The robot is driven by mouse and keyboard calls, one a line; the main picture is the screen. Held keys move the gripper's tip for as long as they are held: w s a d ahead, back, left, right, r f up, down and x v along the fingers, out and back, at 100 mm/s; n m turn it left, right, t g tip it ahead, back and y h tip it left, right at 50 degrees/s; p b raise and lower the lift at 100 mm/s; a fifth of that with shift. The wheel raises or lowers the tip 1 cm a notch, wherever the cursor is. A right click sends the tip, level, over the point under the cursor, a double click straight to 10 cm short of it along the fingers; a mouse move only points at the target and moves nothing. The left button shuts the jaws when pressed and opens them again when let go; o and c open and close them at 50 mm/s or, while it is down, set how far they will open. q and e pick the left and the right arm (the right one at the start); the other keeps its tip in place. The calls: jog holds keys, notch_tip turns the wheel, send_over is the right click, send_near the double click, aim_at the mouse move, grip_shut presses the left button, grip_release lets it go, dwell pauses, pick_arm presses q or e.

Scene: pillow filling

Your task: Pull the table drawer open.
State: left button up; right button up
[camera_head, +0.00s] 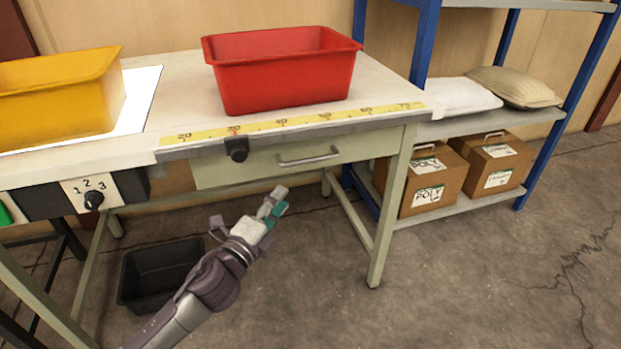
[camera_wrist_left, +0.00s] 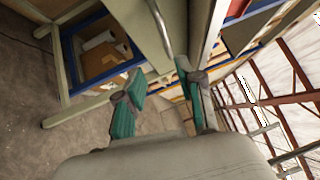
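The table drawer (camera_head: 235,171) has a pale green front and sits shut under the right part of the worktable (camera_head: 180,90). Its grey bar handle (camera_head: 307,158) runs across the front; a bar that looks like this handle (camera_wrist_left: 159,28) also shows beyond my fingers in the left wrist view. My left gripper (camera_head: 274,204) is below and a little left of the handle, apart from it. In the left wrist view my left gripper (camera_wrist_left: 161,76) has its two teal fingers spread with nothing between them. My right gripper is not in view.
A red bin (camera_head: 285,85) and a yellow bin (camera_head: 60,105) stand on the table. A dark bin (camera_head: 160,272) is on the floor. A blue shelf with boxes (camera_head: 495,163) stands right; floor in front is clear.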

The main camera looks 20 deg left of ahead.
aim_at(311, 161)
pick_arm(q)
jog(key=shift+d+r+b+x, duration=0.1)
jog(key=shift+r+b+x, duration=0.1)
jog(key=shift+x, duration=2.1)
jog(key=shift+d+r+b+x, duration=0.1)
jog(key=shift+r+b+x, duration=0.1)
jog(key=shift+x, duration=2.1)
jog(key=shift+d+r+b+x, duration=0.1)
jog(key=shift+r+b+x, duration=0.1)
jog(key=shift+x, duration=2.1)
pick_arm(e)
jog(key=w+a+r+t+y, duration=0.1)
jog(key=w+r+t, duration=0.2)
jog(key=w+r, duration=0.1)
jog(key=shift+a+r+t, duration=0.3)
pick_arm(q)
jog(key=shift+s, duration=0.15)
grip_shut()
